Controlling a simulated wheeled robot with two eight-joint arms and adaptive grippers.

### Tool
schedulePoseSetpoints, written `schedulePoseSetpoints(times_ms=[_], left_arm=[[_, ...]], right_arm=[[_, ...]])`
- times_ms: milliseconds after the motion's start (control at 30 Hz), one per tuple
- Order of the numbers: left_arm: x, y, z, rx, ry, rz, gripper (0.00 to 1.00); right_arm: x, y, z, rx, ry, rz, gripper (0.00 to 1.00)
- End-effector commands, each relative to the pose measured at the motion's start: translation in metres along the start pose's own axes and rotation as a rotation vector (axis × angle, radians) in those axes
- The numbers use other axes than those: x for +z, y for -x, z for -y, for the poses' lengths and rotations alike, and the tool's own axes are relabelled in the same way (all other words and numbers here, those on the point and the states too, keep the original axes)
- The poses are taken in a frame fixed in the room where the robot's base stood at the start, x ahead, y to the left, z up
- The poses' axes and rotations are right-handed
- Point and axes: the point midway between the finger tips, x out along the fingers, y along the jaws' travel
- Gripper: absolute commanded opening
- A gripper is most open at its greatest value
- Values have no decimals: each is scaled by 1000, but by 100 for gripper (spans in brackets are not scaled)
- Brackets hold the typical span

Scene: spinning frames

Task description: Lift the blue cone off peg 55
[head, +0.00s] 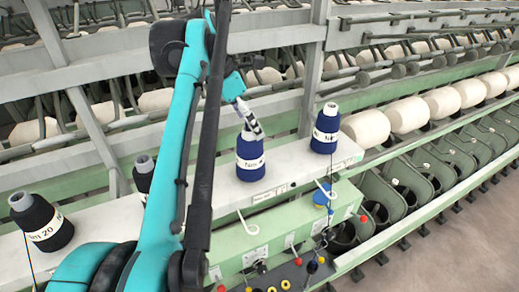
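A blue cone (250,160) with a white paper label stands upright on the pale ledge, right of my teal arm. A second blue cone (326,128) with a white label stands upright further right, near the end of the ledge. No peg number can be read, so I cannot tell which cone is on peg 55. My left gripper (252,122) points down at the top of the nearer blue cone, overlapping its tip in the head view. The fingers are small, and I cannot tell whether they touch or grip the cone. My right gripper is not in view.
A dark cone (42,222) stands on the ledge at the left. Another dark cone (144,172) is partly hidden behind my arm. Large white rolls (408,114) line the green frame at the right. An upright grey post (312,68) rises behind the blue cones.

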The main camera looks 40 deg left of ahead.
Motion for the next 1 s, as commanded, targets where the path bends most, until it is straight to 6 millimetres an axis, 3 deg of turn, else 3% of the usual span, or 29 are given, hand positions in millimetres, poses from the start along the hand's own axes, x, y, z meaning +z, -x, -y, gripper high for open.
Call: schedulePoseSetpoints(times_ms=[500, 767, 867, 1000], left_arm=[[-5, -65, 3, 1, -3, -1, 82], [-6, -70, 3, 1, -3, -1, 82], [-6, -70, 3, 1, -3, -1, 61], [-6, -70, 3, 1, -3, -1, 24]], right_arm=[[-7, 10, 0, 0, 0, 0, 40], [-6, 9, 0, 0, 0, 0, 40], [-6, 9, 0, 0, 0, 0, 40], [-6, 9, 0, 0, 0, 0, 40]])
